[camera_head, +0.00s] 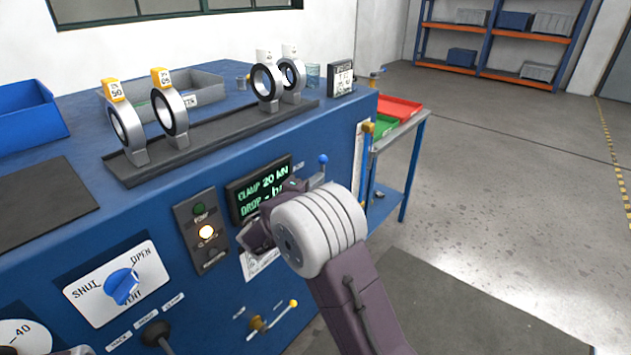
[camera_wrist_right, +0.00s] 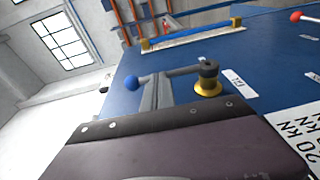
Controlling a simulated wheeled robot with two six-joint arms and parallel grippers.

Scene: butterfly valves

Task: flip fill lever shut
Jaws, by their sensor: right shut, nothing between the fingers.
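The fill lever is a grey arm with a blue ball (camera_wrist_right: 132,82) at its end. It runs from a brass valve (camera_wrist_right: 208,86) with a black cap, beside a small label that seems to read FILL. In the head view the blue ball (camera_head: 323,159) stands out at the right end of the blue bench front. My right gripper (camera_wrist_right: 157,82) is shut and empty, its tips right at the lever arm between ball and valve. I cannot tell whether they touch it. In the head view my wrist hides the valve.
A lit display (camera_head: 262,188) and a button panel (camera_head: 202,231) lie left of my right wrist. A yellow-ball lever (camera_head: 293,303) sits below, and a selector knob (camera_head: 122,287) at lower left. Ring-shaped valves stand on a rail (camera_head: 215,130).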

